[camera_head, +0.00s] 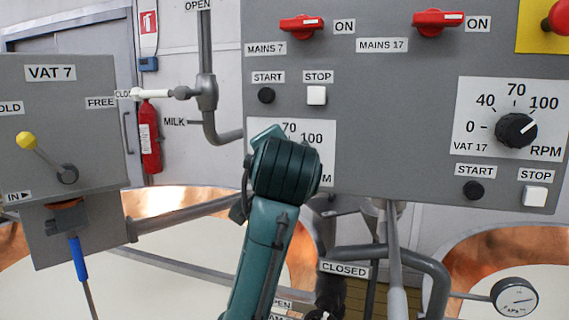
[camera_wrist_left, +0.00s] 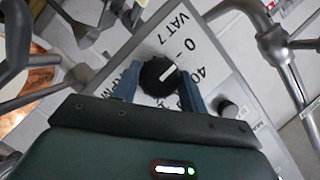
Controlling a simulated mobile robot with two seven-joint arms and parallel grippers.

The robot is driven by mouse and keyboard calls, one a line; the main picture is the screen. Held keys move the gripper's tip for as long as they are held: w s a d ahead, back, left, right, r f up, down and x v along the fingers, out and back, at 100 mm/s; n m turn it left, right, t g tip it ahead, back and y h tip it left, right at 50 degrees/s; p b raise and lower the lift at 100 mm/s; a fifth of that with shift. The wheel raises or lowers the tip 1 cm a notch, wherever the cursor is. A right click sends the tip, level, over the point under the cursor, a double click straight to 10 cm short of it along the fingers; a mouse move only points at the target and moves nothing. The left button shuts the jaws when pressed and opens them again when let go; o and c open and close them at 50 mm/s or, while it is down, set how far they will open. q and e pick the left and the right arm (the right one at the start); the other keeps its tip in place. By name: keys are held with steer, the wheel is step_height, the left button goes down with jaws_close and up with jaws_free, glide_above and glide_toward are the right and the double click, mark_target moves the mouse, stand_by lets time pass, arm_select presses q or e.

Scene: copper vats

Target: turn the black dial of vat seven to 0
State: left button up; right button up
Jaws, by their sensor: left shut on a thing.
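The black dial of vat seven (camera_wrist_left: 153,80) shows in the left wrist view on a white scale plate marked VAT 7 (camera_wrist_left: 201,37). Its white pointer line is turned toward the 0 mark, roughly in line with it. My left gripper (camera_wrist_left: 160,70) has its two blue-grey fingers on either side of the dial and is shut on it. In the head view my left wrist covers this dial and the gripper; only parts of the scale plate (camera_head: 317,138) show, with 70 and 100 readable. My right gripper is in neither view.
The grey panel (camera_head: 385,100) also bears the vat 17 dial (camera_head: 516,130), start button (camera_head: 266,95), stop button (camera_head: 316,95) and two red mains switches (camera_head: 302,27). The VAT 7 box (camera_head: 95,115) with a yellow-knobbed lever (camera_head: 40,150) stands left. Pipes (camera_head: 400,256) run below.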

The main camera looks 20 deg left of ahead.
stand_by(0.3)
arm_select(q)
steer(key=o, duration=1)
steer(key=b+v, duration=0.2)
steer(key=v, duration=1.1)
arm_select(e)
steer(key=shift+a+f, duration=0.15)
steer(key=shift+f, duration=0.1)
arm_select(q)
steer(key=shift+s, duration=0.1)
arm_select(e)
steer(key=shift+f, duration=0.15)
